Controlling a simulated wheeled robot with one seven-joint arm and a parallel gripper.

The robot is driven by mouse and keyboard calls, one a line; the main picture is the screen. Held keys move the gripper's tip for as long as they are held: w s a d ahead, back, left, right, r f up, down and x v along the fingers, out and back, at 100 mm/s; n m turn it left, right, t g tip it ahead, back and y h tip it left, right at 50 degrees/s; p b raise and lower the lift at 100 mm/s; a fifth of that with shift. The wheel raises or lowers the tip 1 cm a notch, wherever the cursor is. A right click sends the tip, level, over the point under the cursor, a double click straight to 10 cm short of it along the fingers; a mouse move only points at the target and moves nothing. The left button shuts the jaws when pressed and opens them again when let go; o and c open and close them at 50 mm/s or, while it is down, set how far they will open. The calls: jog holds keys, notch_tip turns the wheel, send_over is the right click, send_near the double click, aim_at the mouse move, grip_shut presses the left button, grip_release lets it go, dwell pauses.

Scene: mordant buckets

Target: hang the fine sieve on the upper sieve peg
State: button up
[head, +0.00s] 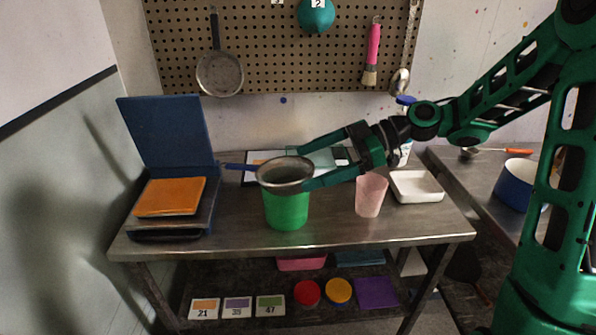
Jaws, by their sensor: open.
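A round sieve (285,171) with a grey rim and a blue handle (238,166) pointing left sits over the mouth of a green bucket (287,208). I cannot tell its mesh size. My gripper (297,168) reaches in from the right, its two green fingers spread, one behind and one in front of the sieve's right side; contact is unclear. A pegboard (285,60) is on the wall behind. A grey round pan or sieve (220,73) with a dark handle hangs at its left. I cannot make out which peg is the upper sieve peg.
A blue open-lidded press (165,130) with an orange block stands left. A pink cup (370,195) and white tray (417,186) stand right of the bucket. A teal round item (316,14) and pink brush (373,50) hang on the board. The table's front strip is clear.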

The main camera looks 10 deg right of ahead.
jog(key=shift+v, duration=1.05)
